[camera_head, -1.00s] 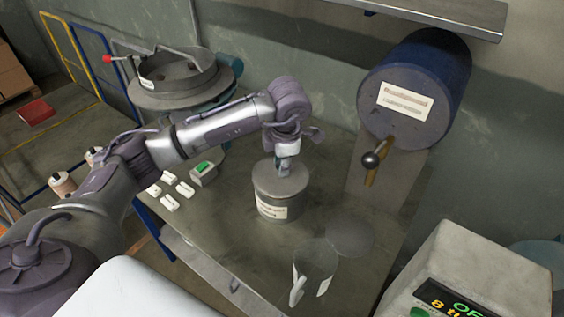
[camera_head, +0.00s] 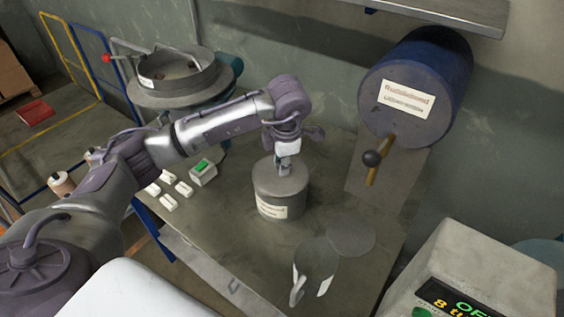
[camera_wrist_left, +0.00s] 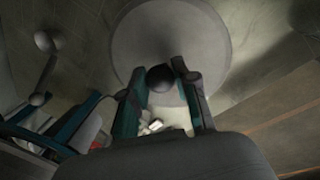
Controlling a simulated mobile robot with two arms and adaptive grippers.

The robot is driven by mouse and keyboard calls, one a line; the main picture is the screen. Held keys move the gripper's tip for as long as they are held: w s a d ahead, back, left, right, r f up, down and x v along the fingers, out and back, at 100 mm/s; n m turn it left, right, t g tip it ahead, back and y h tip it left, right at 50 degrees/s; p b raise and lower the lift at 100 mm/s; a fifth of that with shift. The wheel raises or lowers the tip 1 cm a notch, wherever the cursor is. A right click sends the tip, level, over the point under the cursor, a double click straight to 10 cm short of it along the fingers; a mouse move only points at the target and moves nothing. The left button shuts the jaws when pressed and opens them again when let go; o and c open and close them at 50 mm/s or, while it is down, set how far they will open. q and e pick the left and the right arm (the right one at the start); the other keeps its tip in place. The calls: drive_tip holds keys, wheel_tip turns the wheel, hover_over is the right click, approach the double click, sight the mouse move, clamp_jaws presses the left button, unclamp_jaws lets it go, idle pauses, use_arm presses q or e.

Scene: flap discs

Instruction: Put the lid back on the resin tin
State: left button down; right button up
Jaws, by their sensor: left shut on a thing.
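The resin tin (camera_head: 272,209) is a grey cylinder with a pale label, upright near the middle of the bench. The round grey lid (camera_head: 296,184) is over its mouth and looks level; I cannot tell whether it is fully seated. My left gripper (camera_head: 285,168) points down from above and is shut on the lid's knob. In the left wrist view the dark knob (camera_wrist_left: 160,78) sits between the two fingers, with the lid's disc (camera_wrist_left: 150,35) around it. The disc hides the tin there. My right gripper is not in view.
A jug-like vessel (camera_head: 316,268) and a flat grey disc (camera_head: 351,236) are on the bench in front. A blue drum (camera_head: 428,85) with a knobbed handle stands behind right, a control box (camera_head: 480,265) front right. Small white blocks (camera_head: 168,202) lie left of the tin.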

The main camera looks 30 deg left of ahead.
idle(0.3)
use_arm(q)
drive_tip(key=c, duration=0.8)
unclamp_jaws()
drive_tip(key=o, duration=0.5)
drive_tip(key=shift+r+p, duration=1.85)
drive_tip(key=shift+r, duration=1.7)
drive_tip(key=shift+c, duration=0.4)
